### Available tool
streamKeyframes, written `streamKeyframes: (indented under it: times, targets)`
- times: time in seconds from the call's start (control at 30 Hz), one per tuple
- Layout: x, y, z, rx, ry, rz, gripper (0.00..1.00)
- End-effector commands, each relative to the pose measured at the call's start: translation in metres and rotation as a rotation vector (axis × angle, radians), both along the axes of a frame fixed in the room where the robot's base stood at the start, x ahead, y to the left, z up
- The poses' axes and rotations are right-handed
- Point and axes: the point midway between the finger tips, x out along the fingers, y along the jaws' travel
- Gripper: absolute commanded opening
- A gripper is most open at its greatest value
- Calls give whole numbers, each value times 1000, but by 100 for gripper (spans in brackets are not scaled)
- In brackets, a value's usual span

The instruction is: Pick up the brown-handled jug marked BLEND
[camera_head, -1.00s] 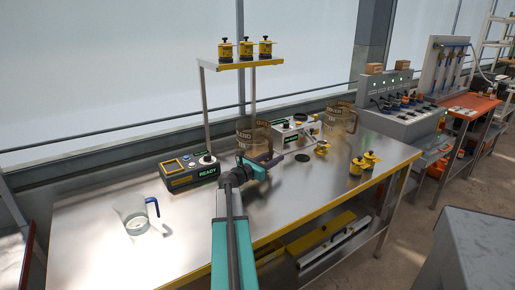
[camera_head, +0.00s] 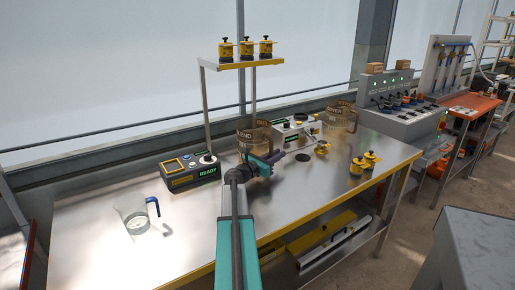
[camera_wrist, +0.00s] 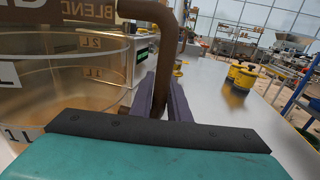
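The clear jug marked BLEND (camera_head: 248,143) stands on the steel bench; in the wrist view its rounded wall (camera_wrist: 60,90) fills the left side, with litre marks on it. Its brown handle (camera_wrist: 166,45) curves down between the purple fingers of my gripper (camera_wrist: 165,98). The fingers lie close along both sides of the handle and look shut on it. In the head view my gripper (camera_head: 272,160) is at the right side of this jug. The jug's base is partly hidden by my arm.
A similar brown-handled jug (camera_head: 338,120) stands further right. A white device (camera_head: 300,130) is behind my gripper, and a READY control box (camera_head: 188,174) is to the left. A blue-handled jug (camera_head: 134,218) stands front left. Yellow pots (camera_head: 371,160) are on the right. The front centre-left bench is clear.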

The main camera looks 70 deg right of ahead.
Motion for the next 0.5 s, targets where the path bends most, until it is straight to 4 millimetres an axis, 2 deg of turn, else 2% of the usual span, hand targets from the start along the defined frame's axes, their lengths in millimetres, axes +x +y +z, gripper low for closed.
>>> streamKeyframes:
  times: [0.03, 0.1, 0.5]
  targets:
    - [0, 0, 0, 0, 0, -1, 6]
    - [0, 0, 0, 0, 0, -1, 0]
    - [-1, 0, 1, -1, 0, -1, 0]
